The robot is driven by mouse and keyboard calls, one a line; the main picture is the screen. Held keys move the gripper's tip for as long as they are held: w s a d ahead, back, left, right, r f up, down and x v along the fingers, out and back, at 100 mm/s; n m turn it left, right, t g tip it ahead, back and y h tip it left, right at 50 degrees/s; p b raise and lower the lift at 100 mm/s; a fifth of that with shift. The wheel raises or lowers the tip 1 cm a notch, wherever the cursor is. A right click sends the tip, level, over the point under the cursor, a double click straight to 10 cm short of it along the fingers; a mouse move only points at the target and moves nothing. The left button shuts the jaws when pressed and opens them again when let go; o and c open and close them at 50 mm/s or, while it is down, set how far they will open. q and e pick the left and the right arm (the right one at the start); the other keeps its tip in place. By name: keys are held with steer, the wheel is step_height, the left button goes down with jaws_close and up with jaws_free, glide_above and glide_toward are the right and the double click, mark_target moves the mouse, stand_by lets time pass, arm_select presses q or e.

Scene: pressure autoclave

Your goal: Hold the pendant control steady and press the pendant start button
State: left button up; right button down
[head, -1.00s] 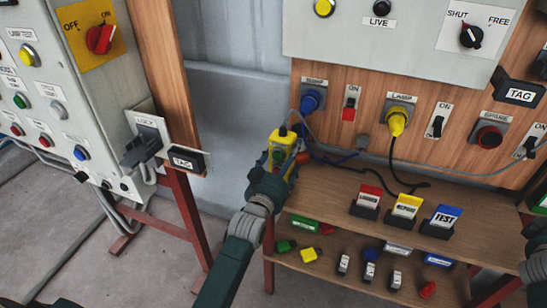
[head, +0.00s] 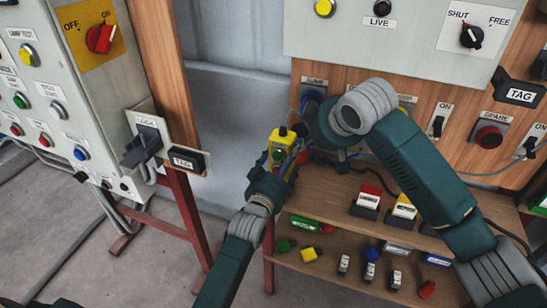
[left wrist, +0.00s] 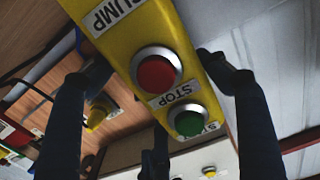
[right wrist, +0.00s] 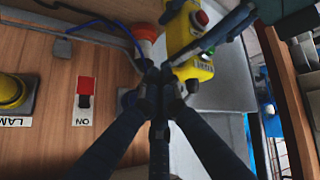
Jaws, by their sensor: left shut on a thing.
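The yellow pendant control (head: 281,150) is held in front of the back panel by my left gripper (head: 270,178). In the left wrist view the left fingers lie on either side of the pendant (left wrist: 135,40). A red button (left wrist: 156,70) sits above a STOP label. A green button (left wrist: 188,122) sits lower, beside a partly hidden label beginning with S. My right gripper (right wrist: 158,76) is shut and empty, its tips together close to the pendant (right wrist: 192,70). In the head view the right forearm hides its tips. I cannot tell whether they touch the pendant.
A wooden shelf (head: 310,206) below the panel holds red and yellow cards and small loose parts. Switches and a red SPARE knob (head: 489,137) are on the panel. A grey cabinet (head: 75,110) stands at the left. The right arm covers the LAMP plug area.

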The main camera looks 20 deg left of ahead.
mark_target(274, 157)
steer(key=s+a+r+n+g, duration=0.1)
steer(key=s+a+r+n, duration=0.2)
steer(key=s, duration=0.6)
steer(key=shift+s+a+n, duration=0.15)
steer(key=shift+a+n, duration=0.65)
steer(key=shift+a, duration=0.3)
steer(key=shift+f, duration=0.1)
steer(key=x, duration=1)
